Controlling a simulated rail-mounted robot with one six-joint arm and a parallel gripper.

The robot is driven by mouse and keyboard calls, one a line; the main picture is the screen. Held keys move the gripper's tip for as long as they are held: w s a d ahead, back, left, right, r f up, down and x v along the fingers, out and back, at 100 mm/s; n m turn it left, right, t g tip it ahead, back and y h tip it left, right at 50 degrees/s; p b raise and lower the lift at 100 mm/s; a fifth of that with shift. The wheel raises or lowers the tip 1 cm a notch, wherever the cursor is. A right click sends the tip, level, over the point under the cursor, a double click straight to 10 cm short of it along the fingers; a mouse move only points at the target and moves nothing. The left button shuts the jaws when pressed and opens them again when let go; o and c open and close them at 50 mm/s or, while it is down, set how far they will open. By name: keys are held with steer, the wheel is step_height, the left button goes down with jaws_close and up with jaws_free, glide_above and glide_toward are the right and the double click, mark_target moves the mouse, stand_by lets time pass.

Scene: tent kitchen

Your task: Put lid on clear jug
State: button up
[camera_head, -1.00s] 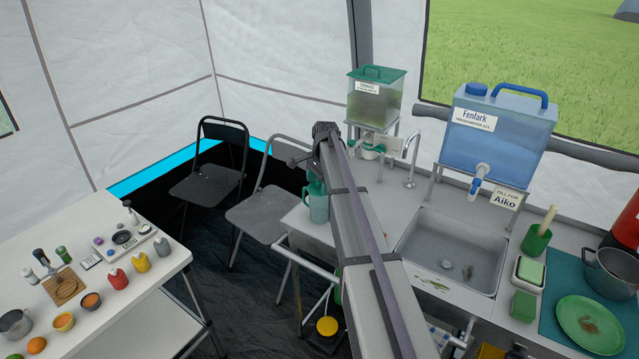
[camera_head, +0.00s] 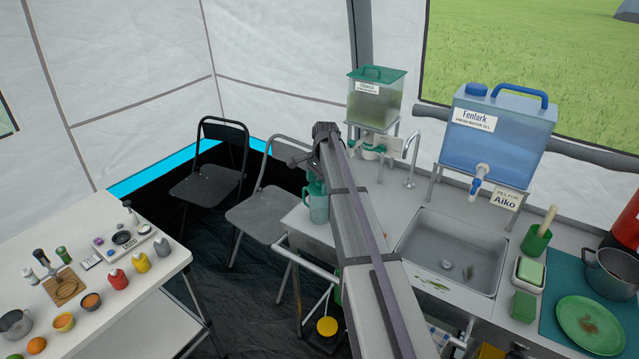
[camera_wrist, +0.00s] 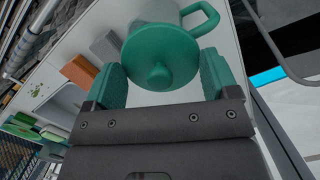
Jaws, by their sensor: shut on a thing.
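The teal-green round lid (camera_wrist: 160,57) with a centre knob shows in the wrist view between the two green finger pads of my gripper (camera_wrist: 161,72). My gripper is shut on the lid from its two sides. The clear jug (camera_wrist: 158,10), greyish-teal with a looped handle (camera_wrist: 207,18), is right behind the lid in that view. The lid covers its mouth; I cannot tell whether it is fully seated. In the head view the jug (camera_head: 316,208) stands upright on the left end of the sink counter, its top partly hidden by my arm.
An orange-brown block (camera_wrist: 80,71) and a grey block (camera_wrist: 106,46) lie near the jug. The sink (camera_head: 450,250), a tap (camera_head: 410,170) and the blue water container (camera_head: 495,125) are to the right. A folding chair (camera_head: 258,212) stands left of the counter.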

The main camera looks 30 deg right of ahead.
steer(key=shift+f, duration=0.15)
stand_by(0.6)
steer(key=o, duration=0.8)
step_height(320, 180, up, 7)
steer(key=p, duration=0.7)
jaws_close()
stand_by(0.8)
